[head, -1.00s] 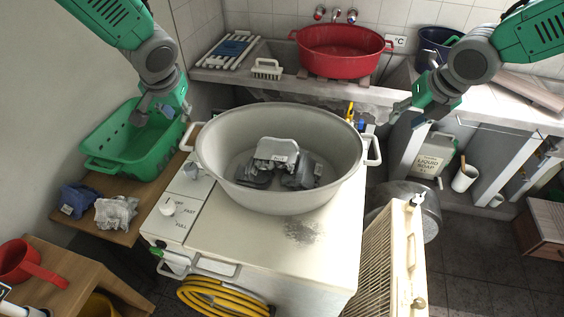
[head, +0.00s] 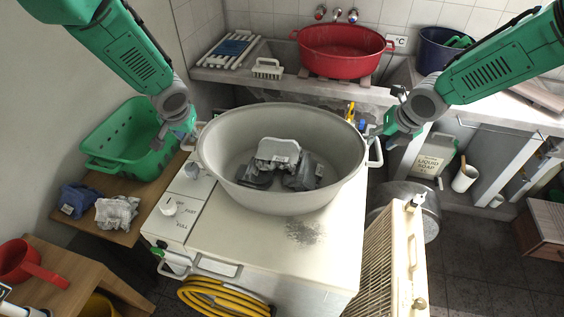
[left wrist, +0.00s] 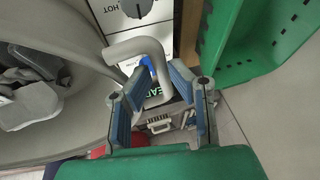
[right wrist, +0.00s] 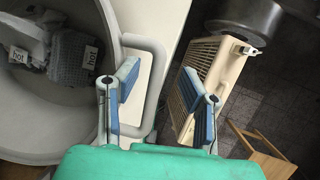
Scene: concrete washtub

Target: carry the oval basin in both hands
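The oval basin (head: 285,196) is pale grey and sits upright on the white washing machine, with grey cloth items (head: 280,160) inside. My left gripper (head: 182,140) is at its left handle. In the left wrist view, the left gripper (left wrist: 152,85) is open with the basin's bent handle (left wrist: 140,45) between its fingers. My right gripper (head: 378,135) is at the right handle (head: 376,152). In the right wrist view, the right gripper (right wrist: 158,85) is open, and that handle (right wrist: 155,70) passes between the fingers, nearer the left one.
The white machine (head: 265,245) carries the basin. A green crate (head: 125,160) stands close on the left. A slatted cream panel (head: 385,265) leans at the right. A red tub (head: 340,50) sits on the concrete ledge behind. A yellow hose (head: 220,300) hangs in front.

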